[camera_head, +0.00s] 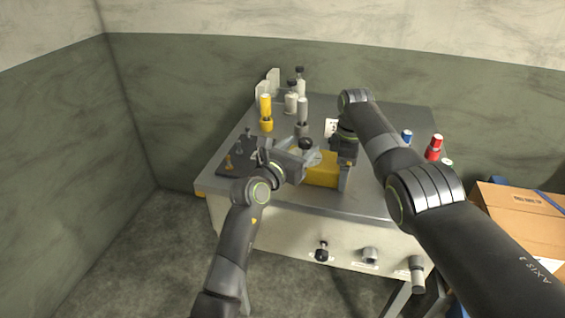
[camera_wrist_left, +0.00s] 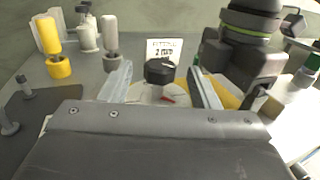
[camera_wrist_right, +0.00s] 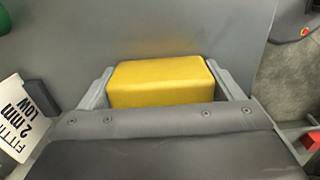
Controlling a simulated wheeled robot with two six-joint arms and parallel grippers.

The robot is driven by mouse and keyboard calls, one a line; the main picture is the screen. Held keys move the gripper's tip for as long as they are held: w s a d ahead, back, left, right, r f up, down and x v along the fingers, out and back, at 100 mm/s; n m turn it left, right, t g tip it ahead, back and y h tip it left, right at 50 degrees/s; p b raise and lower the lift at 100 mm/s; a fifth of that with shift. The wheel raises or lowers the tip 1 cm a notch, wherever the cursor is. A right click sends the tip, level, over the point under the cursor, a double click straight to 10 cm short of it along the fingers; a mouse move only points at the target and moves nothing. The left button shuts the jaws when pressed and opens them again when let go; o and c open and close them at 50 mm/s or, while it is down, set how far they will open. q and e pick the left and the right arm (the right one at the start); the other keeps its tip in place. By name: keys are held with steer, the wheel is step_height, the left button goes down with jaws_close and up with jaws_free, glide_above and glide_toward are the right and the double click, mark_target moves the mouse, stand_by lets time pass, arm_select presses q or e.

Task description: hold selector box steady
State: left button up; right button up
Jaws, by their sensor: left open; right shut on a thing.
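The yellow selector box (camera_head: 322,172) sits on the grey bench, partly hidden by my arms. In the right wrist view, the box (camera_wrist_right: 160,82) lies between the fingers of my right gripper (camera_wrist_right: 162,85), which is shut on it. A black knob (camera_wrist_left: 160,71) stands on a pale round dial with a red mark (camera_wrist_left: 167,99). My left gripper (camera_wrist_left: 160,88) is open, with one finger on each side of the knob and visible gaps. In the head view, the knob (camera_head: 305,143) is beside my left gripper (camera_head: 300,158).
A printed card (camera_wrist_left: 165,50) stands behind the knob. Yellow (camera_head: 265,112) and grey (camera_head: 302,115) capped posts stand behind. A dark plate with pegs (camera_head: 232,160) lies left. Blue (camera_head: 407,137) and red (camera_head: 434,147) items stand right. A cardboard box (camera_head: 520,220) is beyond the bench.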

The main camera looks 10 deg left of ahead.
arm_select(q)
steer(key=v, duration=1)
steer(key=shift+f, duration=0.1)
